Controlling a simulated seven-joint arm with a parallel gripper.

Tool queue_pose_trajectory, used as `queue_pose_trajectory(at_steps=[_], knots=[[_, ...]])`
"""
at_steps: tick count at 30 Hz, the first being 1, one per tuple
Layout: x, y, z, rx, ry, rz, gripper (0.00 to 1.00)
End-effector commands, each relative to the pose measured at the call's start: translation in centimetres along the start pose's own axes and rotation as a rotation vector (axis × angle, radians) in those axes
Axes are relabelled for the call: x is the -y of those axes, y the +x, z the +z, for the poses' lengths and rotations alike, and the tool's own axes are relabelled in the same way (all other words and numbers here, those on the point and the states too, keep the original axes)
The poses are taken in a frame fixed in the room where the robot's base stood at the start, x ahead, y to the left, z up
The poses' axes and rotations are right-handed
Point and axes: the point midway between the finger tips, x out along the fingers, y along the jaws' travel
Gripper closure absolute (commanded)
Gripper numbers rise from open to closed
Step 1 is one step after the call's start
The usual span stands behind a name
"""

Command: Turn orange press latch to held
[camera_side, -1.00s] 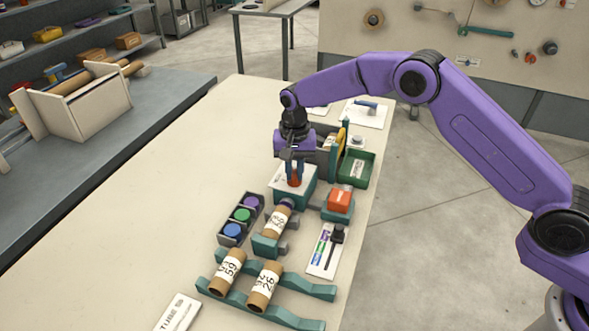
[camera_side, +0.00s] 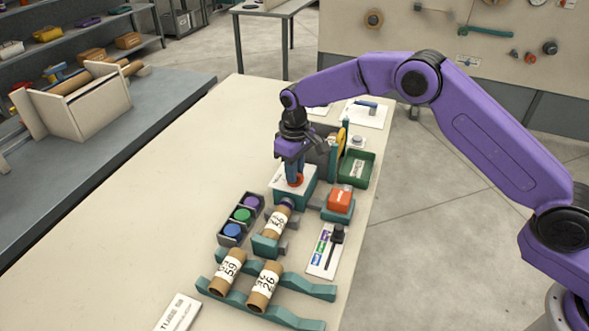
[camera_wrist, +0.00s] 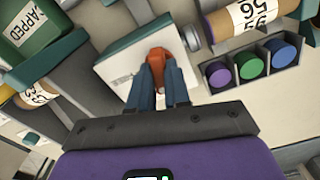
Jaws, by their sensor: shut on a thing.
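The orange press latch (camera_side: 295,181) sits on the white top plate of a teal box (camera_side: 308,190) in the middle of the bench. It also shows in the wrist view as an orange knob (camera_wrist: 159,55) on the white plate. My gripper (camera_side: 294,177) points down over it. In the wrist view my gripper (camera_wrist: 163,80) has its two blue-grey fingers shut on the latch, one on each side. The fingers hide part of the latch. The label on the white plate is too small to read.
A tube in a teal cradle (camera_side: 266,247) and a tray of coloured caps (camera_side: 232,232) stand in front. An orange block (camera_side: 340,201) and a green bin (camera_side: 357,168) stand to the right. The bench's left side (camera_side: 190,190) is clear.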

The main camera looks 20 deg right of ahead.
Motion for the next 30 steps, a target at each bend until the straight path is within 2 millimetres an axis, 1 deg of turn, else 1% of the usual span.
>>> queue_pose_trajectory(at_steps=[6,12,18,30], knots=[[-0.02,-0.13,-0.03,-0.001,-0.151,0.000,1.00],[0.01,-0.14,-0.04,-0.001,-0.244,0.000,1.00],[0.03,-0.15,-0.05,-0.001,-0.291,0.000,1.00],[0.04,-0.16,-0.06,-0.002,-0.305,0.001,1.00]])
